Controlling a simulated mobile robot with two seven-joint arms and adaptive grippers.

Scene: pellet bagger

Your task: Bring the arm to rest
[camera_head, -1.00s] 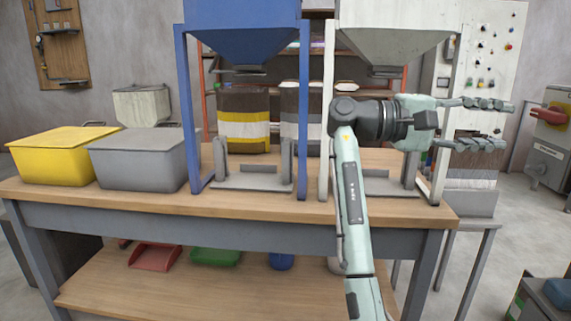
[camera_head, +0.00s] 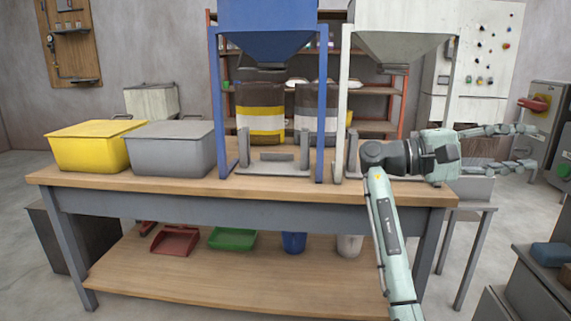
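My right arm rises from the bottom of the head view and bends to the right at its wrist. My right gripper (camera_head: 512,148) points right, past the right end of the workbench (camera_head: 250,186). Its two fingers are spread apart with nothing between them. The wrist hides part of the right stand's base. My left gripper and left arm are not in view.
A blue hopper stand (camera_head: 217,110) and a white hopper stand (camera_head: 343,110) stand on the bench. A yellow bin (camera_head: 92,152) and a grey bin (camera_head: 170,155) sit at its left. A control box (camera_head: 540,125) stands at the right, near a side shelf (camera_head: 535,275).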

